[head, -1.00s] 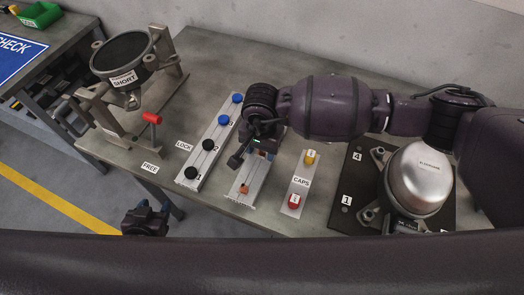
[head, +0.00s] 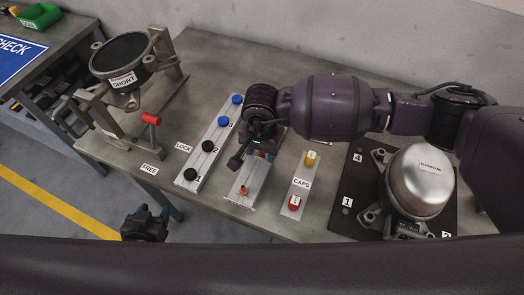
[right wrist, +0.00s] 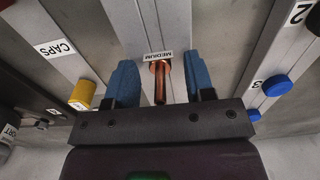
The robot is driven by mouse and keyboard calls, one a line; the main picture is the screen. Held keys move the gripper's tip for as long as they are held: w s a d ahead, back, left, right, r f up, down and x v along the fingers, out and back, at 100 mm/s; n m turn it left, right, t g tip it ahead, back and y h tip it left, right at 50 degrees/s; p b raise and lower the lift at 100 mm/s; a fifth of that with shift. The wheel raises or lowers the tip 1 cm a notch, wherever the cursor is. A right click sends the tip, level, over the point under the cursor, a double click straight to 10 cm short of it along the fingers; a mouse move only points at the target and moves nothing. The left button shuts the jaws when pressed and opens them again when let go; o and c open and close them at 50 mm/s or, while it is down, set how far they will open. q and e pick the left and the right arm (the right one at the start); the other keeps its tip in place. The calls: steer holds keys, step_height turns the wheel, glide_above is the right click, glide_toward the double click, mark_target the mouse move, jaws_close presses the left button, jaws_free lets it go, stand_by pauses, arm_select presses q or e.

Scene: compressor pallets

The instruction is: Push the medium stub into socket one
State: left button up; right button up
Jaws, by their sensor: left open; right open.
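The medium stub (right wrist: 160,84) is a copper-coloured pin standing at a MEDIUM label (right wrist: 158,56) on a pale metal rail, in the right wrist view. My right gripper (right wrist: 162,84) is open, with one blue finger on each side of the stub and gaps between. In the head view this gripper (head: 256,150) is over the middle rail and hides part of it. Another copper piece (head: 243,190) shows near that rail's front end. My left gripper (head: 145,224) is low in front of the table, away from the rails. Which marked place is socket one is unclear.
A rail with black (head: 191,174) and blue knobs lies left of the stub rail (head: 240,200). The CAPS rail (head: 296,199) holds red and yellow caps. A silver compressor (head: 420,180) stands on a numbered black plate (head: 345,212). A cradle marked SHORT (head: 124,79) stands left, with a red-handled lever (head: 151,118).

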stand_by(0.3)
stand_by(0.4)
steer(key=c, duration=0.4)
jaws_close()
steer(key=shift+r, duration=0.25)
